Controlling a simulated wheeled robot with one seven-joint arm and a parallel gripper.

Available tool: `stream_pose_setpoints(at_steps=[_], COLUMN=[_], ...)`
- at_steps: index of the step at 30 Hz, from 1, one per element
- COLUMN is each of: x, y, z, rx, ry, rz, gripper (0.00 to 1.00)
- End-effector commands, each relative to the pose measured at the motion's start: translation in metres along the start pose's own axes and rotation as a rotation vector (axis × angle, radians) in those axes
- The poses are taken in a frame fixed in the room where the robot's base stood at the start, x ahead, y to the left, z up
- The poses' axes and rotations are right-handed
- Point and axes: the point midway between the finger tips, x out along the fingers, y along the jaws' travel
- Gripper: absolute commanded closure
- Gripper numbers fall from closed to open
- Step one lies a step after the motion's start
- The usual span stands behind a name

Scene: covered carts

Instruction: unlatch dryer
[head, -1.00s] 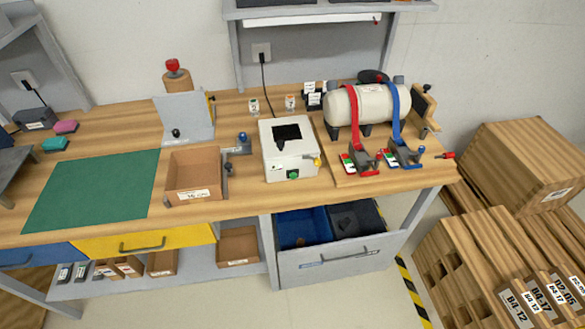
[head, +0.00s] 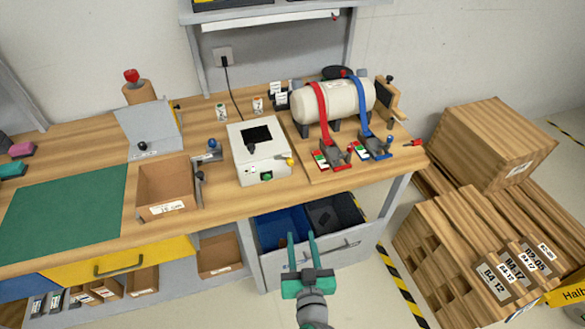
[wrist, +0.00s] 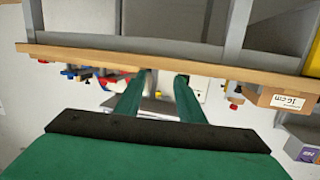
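The white box with a dark window on top (head: 246,163) stands on the wooden workbench and seems to be the dryer. In the wrist view the fingers (wrist: 165,76) also stand apart, below the upside-down bench edge; the box is hard to make out there.
A drawer (head: 330,249) with blue and dark bins stands open under the bench, behind my gripper. A tank (head: 349,99) with red and blue straps stands right of the box. An open carton (head: 165,208) is left of it. Wooden crates (head: 483,140) stand at right.

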Motion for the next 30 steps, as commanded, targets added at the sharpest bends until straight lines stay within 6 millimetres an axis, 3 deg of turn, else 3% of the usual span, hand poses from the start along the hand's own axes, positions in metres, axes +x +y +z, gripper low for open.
stream_pose_setpoints(at_steps=[1,6,12,20,30], x=[0.015,0.049,0.065,0.082,0.138], y=[0.005,0.011,0.015,0.012,-0.001], z=[-0.019,-0.066,-0.101,-0.111,-0.117], rx=[-0.02,-0.094,-0.161,-0.179,-0.179], ry=[0.027,0.089,0.135,0.147,0.146], rz=[-0.023,-0.117,-0.186,-0.206,-0.204], gripper=[0.65,0.65,0.65,0.65,0.65])
